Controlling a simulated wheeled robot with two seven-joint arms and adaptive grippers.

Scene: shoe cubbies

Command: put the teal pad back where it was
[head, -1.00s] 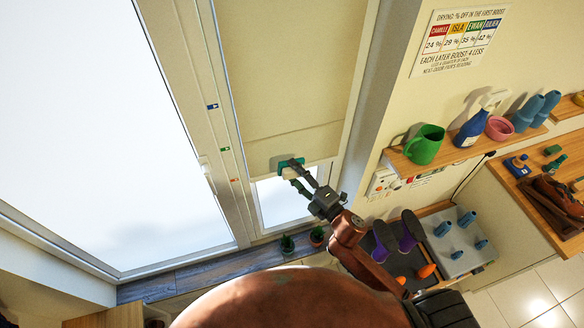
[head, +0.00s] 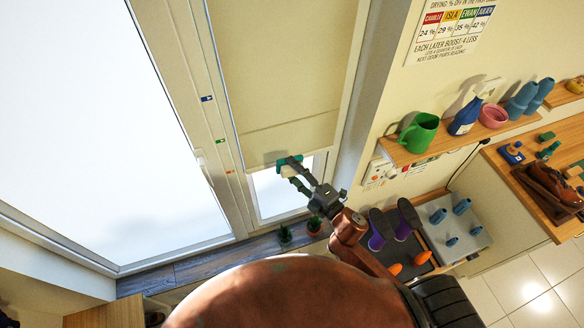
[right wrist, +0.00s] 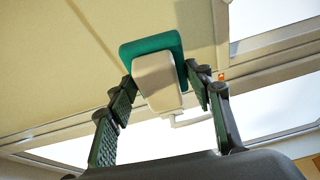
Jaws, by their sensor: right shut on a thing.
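The teal pad (head: 290,161) is at the lower edge of the cream blind (head: 285,80) in the head view. In the right wrist view the pad (right wrist: 148,48) is a rounded teal slab with a pale block (right wrist: 157,82) on its near side. My right gripper (head: 287,167) is shut on it, with a finger on either side in the right wrist view (right wrist: 160,80). The pad is very close to the blind; I cannot tell whether it touches. My left gripper is not in view.
Small plants (head: 284,234) stand on the window sill (head: 200,264). Purple shoes (head: 377,240) and a pegged tray (head: 470,245) are at lower right.

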